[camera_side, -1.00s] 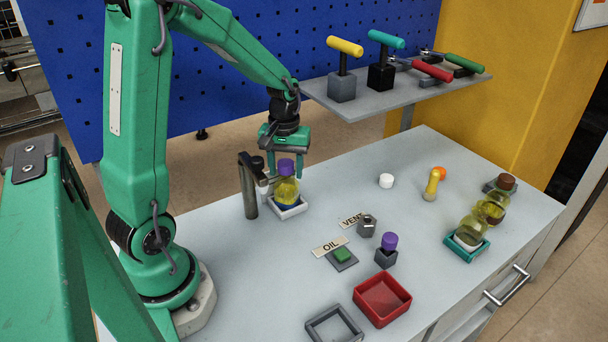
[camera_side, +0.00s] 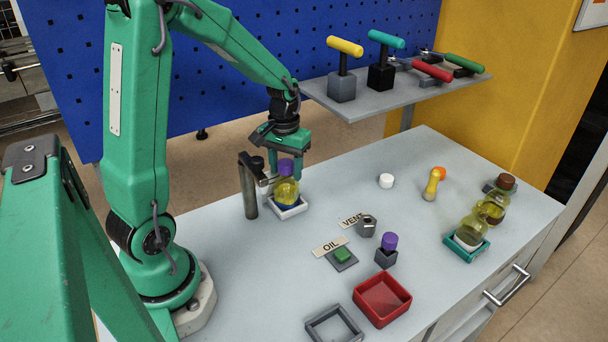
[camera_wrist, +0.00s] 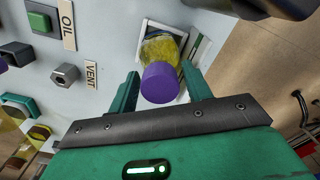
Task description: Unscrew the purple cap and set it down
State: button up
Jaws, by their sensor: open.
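A purple cap (camera_side: 286,165) sits on top of a bottle of yellow liquid (camera_side: 285,190), which stands upright in a white square holder (camera_side: 292,211). The cap also shows in the wrist view (camera_wrist: 160,83). My gripper (camera_side: 285,169) is at the cap, pointing down. In the wrist view my gripper (camera_wrist: 161,72) is open, with one finger on each side of the cap and visible gaps. A second purple piece (camera_side: 390,242) stands on a small grey block in front of the labels.
A grey post with an arm (camera_side: 249,190) stands close left of the bottle. A white cap (camera_side: 386,181), a yellow-orange piece (camera_side: 432,184), a red tray (camera_side: 382,299) and a grey tray (camera_side: 334,328) are on the table.

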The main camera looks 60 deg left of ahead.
jog(key=c, duration=0.6)
jog(key=shift+n, duration=0.8)
jog(key=shift+n, duration=0.8)
jog(key=shift+n, duration=0.9)
